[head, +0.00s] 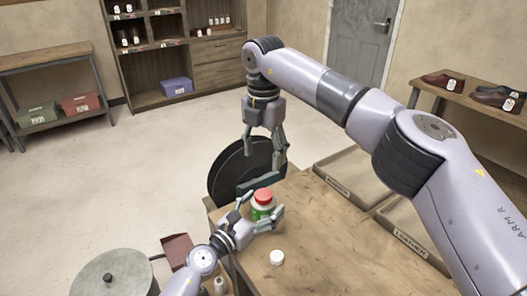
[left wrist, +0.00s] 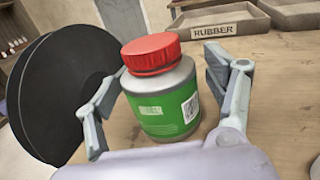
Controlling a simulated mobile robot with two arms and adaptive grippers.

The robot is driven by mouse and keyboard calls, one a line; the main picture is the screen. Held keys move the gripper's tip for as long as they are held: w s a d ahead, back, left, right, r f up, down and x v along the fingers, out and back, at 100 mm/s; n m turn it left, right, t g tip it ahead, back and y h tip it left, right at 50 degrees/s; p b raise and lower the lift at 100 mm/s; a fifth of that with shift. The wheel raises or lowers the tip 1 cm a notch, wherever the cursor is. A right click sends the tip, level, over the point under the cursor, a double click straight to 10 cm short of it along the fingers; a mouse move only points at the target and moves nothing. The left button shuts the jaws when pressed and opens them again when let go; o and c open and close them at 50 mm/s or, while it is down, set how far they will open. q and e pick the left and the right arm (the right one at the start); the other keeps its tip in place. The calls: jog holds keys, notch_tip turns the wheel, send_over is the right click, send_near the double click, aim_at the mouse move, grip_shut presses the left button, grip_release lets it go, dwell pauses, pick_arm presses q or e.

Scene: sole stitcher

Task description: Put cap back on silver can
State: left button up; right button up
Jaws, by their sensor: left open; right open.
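The silver can (left wrist: 165,98) has a green label and stands upright on the wooden bench. It also shows in the head view (head: 261,212). The red cap (left wrist: 151,52) sits on its top and also shows in the head view (head: 263,195); I cannot tell whether it is tight. My left gripper (head: 258,214) is open around the can, with one finger on each side, also seen in the left wrist view (left wrist: 163,98). I cannot tell whether the fingers touch it. My right gripper (head: 264,178) is open and empty, pointing down above and behind the can.
A small white round object (head: 277,258) lies on the bench in front of the can. A large black disc (head: 238,172) stands behind the can. Trays, one labelled RUBBER (left wrist: 230,24), lie to the right. The bench front (head: 340,250) is largely clear.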

pick_arm(q)
jog(key=v, duration=1.1)
jog(key=shift+s+a, duration=0.2)
jog(key=shift+a, duration=0.05)
